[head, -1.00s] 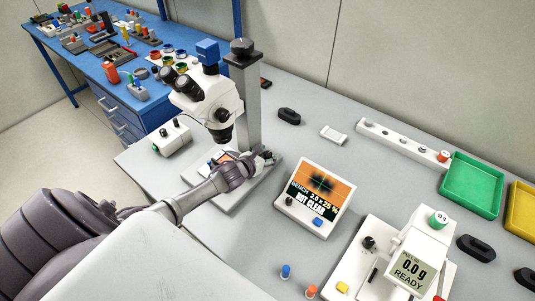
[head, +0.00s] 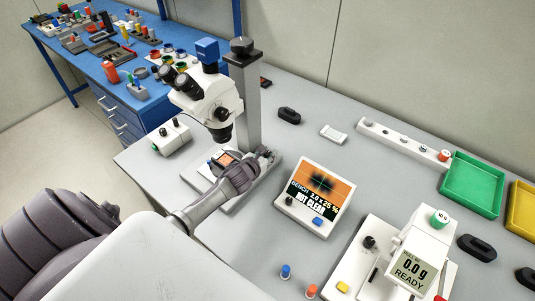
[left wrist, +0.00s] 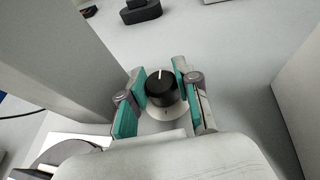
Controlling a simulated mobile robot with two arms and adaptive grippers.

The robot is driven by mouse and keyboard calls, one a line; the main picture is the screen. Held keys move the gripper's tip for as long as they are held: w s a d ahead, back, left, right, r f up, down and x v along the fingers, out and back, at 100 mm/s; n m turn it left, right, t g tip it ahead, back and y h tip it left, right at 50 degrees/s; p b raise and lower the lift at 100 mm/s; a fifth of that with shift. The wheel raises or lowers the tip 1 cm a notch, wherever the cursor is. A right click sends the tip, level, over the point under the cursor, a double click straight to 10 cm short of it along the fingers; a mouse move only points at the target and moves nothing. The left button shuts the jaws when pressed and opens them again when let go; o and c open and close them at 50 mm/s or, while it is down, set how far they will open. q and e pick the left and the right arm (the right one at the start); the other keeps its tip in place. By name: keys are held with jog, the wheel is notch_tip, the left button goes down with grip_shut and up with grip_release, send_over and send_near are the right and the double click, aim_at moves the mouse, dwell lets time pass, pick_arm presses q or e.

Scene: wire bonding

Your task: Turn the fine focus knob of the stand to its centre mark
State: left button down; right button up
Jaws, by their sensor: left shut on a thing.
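The microscope stand has a grey column (head: 248,105) and carries a white microscope (head: 208,98). In the left wrist view the knob (left wrist: 160,90) is black with a white pointer line toward the top of the picture. It sits on a pale round collar with a small dark mark on its near side. The teal-padded fingers of my left gripper (left wrist: 163,97) are shut on the knob, one on each side. My right gripper is not in view.
A display (head: 318,197) to the right shows a blurred pattern and reads "NOT CLEAR". A white bonding machine (head: 417,250) reads "READY". A white box (head: 172,138) with knobs stands left of the stand. The tabletop behind the display is mostly clear.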

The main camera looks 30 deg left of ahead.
pick_arm(q)
jog(key=c, duration=0.8)
grip_release()
jog(key=v, duration=1.2)
